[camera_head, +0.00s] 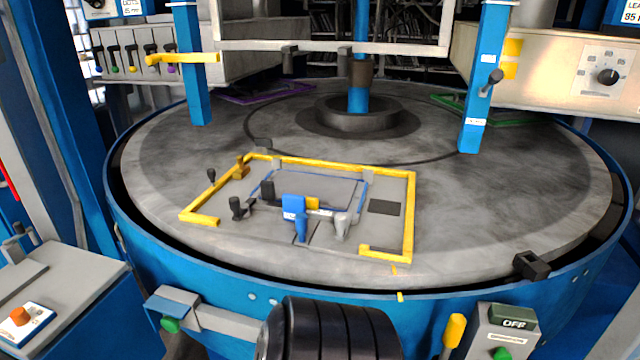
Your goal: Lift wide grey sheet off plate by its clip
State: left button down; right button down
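A grey plate (388,187) with a yellow edge frame lies on the large round grey table, near its front. A grey sheet-like rectangle (318,189) with a thin blue outline lies on the plate's middle. Whether it is a separate sheet is hard to tell. A blue upright clip-like piece (294,212) with a white label stands at its front edge, with a yellow block (312,203) and a light grey knob (341,225) beside it. A black piece (267,190) stands at the rectangle's left side.
Blue posts (474,90) and a central blue column (358,95) rise around and from the round table (500,215). A control box marked OFF (512,318) stands at front right. A bench (60,285) with an orange button is at left.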

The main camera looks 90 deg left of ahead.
aim_at(332, 192)
jog(key=u, duration=2.85)
